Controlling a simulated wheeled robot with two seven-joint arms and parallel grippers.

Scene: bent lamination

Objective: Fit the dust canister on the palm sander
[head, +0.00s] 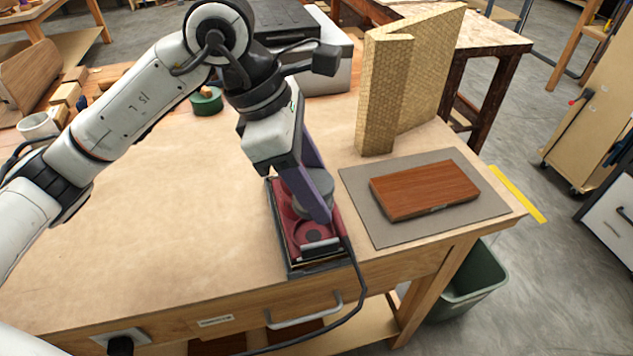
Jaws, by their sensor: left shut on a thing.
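My left gripper (315,192) reaches down from above with its purple fingers shut on a grey round part (322,183). I cannot tell for sure whether this part is the dust canister or part of the palm sander. It is directly above a dark-red tray-like piece (297,248) at the table's front edge, which has a round recess and a grey bar. The fingers hide much of the grey part, and I cannot tell whether it touches the red piece. My right gripper is not in view.
A reddish wooden block (425,189) lies on a grey mat (375,228) to the right. A tan angled panel (412,85) stands behind it. A black cord (358,285) hangs over the front edge. The table's left middle (150,220) is clear. A green bin (470,285) stands below right.

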